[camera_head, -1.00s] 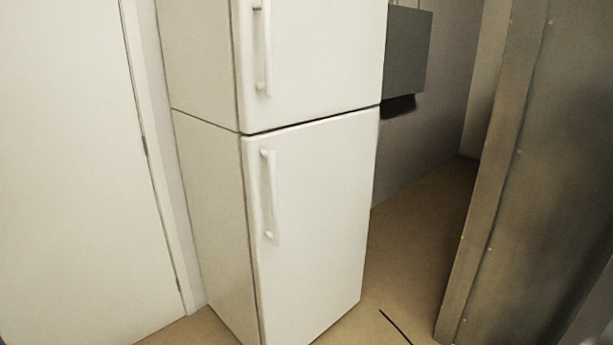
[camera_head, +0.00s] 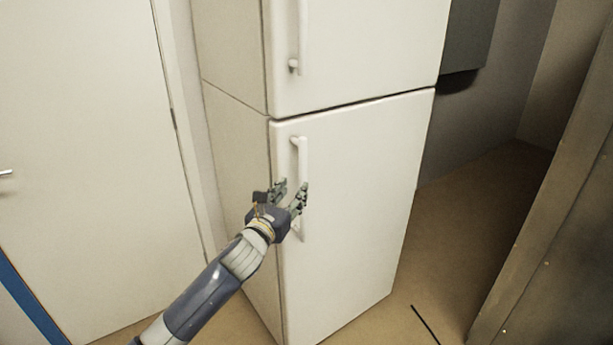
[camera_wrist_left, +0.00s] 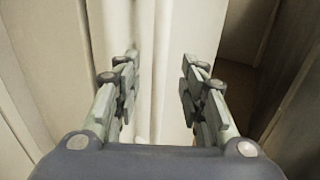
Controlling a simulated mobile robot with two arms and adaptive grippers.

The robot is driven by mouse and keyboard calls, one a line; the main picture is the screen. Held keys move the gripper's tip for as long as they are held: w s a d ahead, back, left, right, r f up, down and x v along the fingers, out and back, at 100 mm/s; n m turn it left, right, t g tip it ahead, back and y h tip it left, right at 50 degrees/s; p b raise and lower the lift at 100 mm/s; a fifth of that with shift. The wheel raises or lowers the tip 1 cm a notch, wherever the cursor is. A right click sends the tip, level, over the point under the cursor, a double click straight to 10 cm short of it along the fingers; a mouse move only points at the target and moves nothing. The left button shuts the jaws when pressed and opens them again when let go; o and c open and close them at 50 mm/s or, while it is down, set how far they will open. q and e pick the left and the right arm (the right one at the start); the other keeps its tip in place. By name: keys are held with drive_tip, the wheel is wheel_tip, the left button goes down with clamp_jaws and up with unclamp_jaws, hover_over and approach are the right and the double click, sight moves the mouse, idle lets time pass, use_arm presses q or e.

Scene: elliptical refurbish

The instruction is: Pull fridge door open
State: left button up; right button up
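The white fridge has an upper door (camera_head: 365,45) and a lower door (camera_head: 355,200), both closed. The lower door's vertical handle (camera_head: 302,158) is near its left edge. My left gripper (camera_head: 291,188) is at the lower half of this handle, with its fingers apart. In the left wrist view the open fingers (camera_wrist_left: 158,85) have the handle (camera_wrist_left: 160,60) running between them, with gaps visible beside it. The gripper hides part of the handle in the head view. My right gripper is not in view.
A white room door (camera_head: 90,150) with a lever handle is left of the fridge. A brown metal panel (camera_head: 560,230) stands at the right. Open floor (camera_head: 450,220) lies between the fridge and the panel.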

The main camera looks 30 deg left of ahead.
sight(302, 180)
use_arm(q)
drive_tip(key=w, duration=0.2)
drive_tip(key=w+a, duration=0.1)
drive_tip(key=w, duration=0.2)
drive_tip(key=w+p, duration=0.1)
drive_tip(key=w, duration=0.2)
drive_tip(key=shift+a+f, duration=0.15)
drive_tip(key=shift+a, duration=0.15)
drive_tip(key=shift+s, duration=0.1)
clamp_jaws()
